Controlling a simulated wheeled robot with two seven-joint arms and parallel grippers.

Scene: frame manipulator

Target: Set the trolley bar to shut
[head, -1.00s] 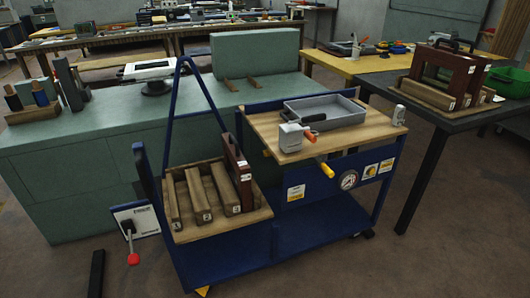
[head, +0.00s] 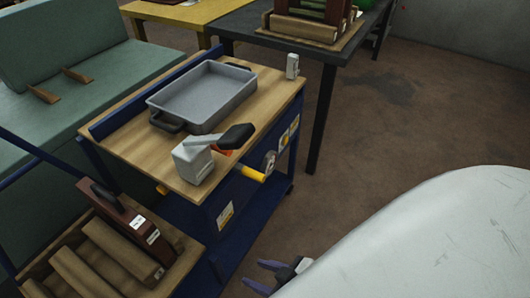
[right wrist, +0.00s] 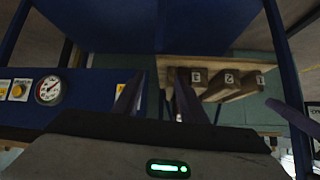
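The blue trolley (head: 240,225) has a wooden top (head: 118,120) and a lower shelf. A slanting blue bar (head: 28,150) enters at its left in the head view. A blue bar-like part (right wrist: 290,113) shows at the right in the right wrist view. I cannot tell which part is the bar to be shut. A yellow handle (head: 253,174) sticks out from the trolley's side. My right gripper (head: 268,276) is low at the bottom of the head view, beside the trolley. In the right wrist view its two fingers (right wrist: 158,98) are apart with nothing between them. My left gripper is not in view.
On the top stand a grey tray (head: 205,95), a white block with a black-handled lever (head: 237,136) and a small pale block (head: 292,66). Numbered wooden blocks (head: 125,248) fill the lower-left tray. A dark table (head: 235,24) stands behind.

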